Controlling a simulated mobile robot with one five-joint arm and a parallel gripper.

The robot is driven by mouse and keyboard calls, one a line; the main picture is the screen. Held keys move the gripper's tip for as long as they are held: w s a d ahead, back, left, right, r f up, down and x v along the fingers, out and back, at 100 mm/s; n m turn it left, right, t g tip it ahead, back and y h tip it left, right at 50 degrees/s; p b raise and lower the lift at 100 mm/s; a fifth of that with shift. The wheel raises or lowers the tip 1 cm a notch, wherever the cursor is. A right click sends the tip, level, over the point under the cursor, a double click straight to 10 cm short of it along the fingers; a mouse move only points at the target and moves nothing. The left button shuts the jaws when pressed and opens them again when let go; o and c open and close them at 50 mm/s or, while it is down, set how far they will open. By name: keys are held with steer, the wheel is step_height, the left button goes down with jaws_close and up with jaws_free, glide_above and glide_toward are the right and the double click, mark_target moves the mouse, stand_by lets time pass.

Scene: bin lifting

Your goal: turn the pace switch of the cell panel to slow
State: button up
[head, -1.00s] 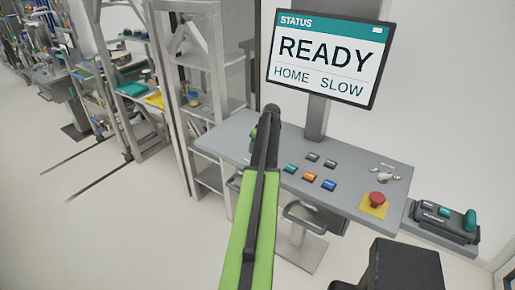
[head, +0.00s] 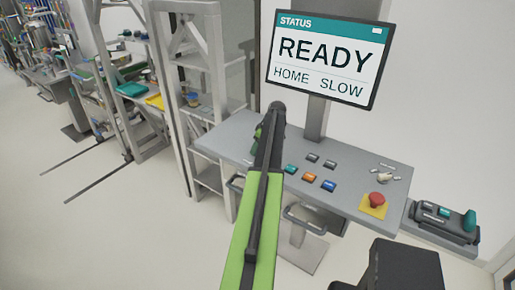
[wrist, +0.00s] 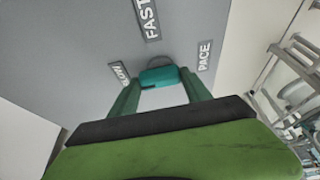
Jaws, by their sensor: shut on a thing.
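The pace switch (wrist: 158,76) is a teal knob on the grey cell panel (wrist: 70,45) in the wrist view. My gripper (wrist: 160,80) has its two green fingers shut on the knob from both sides. The SLOW label (wrist: 120,73) is left of the knob, the FAST label (wrist: 150,20) above it, and the PACE label (wrist: 204,55) to its right. A small dark mark shows on the knob's lower left. In the head view my arm hides the switch at the panel's left part. The status screen (head: 325,55) reads READY, HOME, SLOW.
On the panel top are several push buttons, including an orange one (head: 309,177), a key-like switch (head: 384,177) and a red emergency stop (head: 377,200) on yellow. A teal-topped device (head: 445,220) stands to the right. Shelving (head: 200,100) stands close on the left.

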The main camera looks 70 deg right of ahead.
steer(key=shift+w, duration=0.2)
steer(key=o, duration=1.4)
steer(key=shift+f, duration=0.1)
steer(key=shift+c, duration=0.2)
steer(key=p+v, duration=1.6)
steer(key=v, duration=0.1)
steer(key=shift+r, duration=0.2)
steer(key=shift+s, duration=0.1)
